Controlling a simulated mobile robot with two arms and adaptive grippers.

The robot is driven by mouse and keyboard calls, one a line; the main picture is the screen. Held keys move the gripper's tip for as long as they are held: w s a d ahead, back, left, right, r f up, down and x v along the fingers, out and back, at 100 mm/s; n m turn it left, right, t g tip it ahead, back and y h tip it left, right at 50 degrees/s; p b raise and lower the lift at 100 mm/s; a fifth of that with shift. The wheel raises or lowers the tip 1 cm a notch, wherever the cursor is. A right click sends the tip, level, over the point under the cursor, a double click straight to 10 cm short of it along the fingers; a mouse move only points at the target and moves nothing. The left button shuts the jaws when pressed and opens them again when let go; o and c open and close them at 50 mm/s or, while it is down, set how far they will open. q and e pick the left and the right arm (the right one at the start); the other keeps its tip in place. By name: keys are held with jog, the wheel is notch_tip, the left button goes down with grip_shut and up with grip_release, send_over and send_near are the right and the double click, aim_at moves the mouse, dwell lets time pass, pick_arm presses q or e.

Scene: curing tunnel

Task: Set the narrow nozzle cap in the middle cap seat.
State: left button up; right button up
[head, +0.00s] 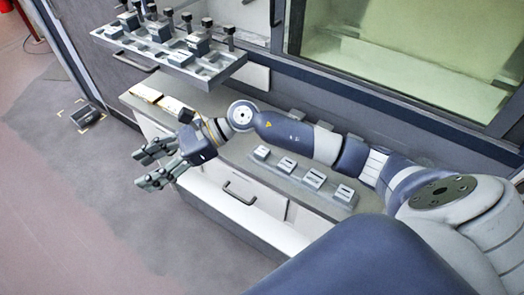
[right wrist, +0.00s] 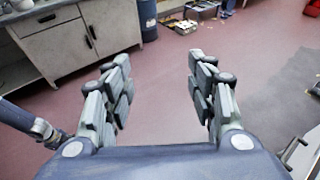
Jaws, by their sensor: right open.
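My right gripper (head: 153,166) is open and empty, held out past the left front of the counter (head: 225,165). Its spread fingers also show in the right wrist view (right wrist: 160,85), with only floor between them. Several small grey blocks with slotted tops, such as this one (head: 314,178), stand in a row on a grey strip on the counter. A grey rack (head: 222,75) above holds blocks and dark-knobbed posts among square recesses. I cannot tell which piece is the narrow nozzle cap or which place is the middle seat. Part of my left arm seems to show in the right wrist view.
My right arm crosses over the counter and hides part of it. A large window (head: 410,50) is behind. A dark object (head: 86,115) lies on the floor. Floor on the left is mostly clear.

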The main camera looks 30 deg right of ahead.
jog(key=d+f+n+g+h, duration=0.2)
jog(key=d+f+n+h, duration=0.25)
jog(key=d, duration=0.35)
jog(key=n+g+h, duration=0.1)
jog(key=n+h, duration=0.2)
jog(key=h, duration=0.7)
send_near(262, 151)
jog(key=shift+m+y, duration=0.25)
jog(key=shift+m, duration=0.1)
jog(key=f+b, duration=0.2)
jog(key=f, duration=0.1)
jog(key=f+b, duration=0.2)
jog(key=f, duration=0.1)
jog(key=f+b, duration=0.2)
jog(key=f, duration=0.1)
jog(key=shift+w+d, duration=0.15)
jog(key=shift+d, duration=0.15)
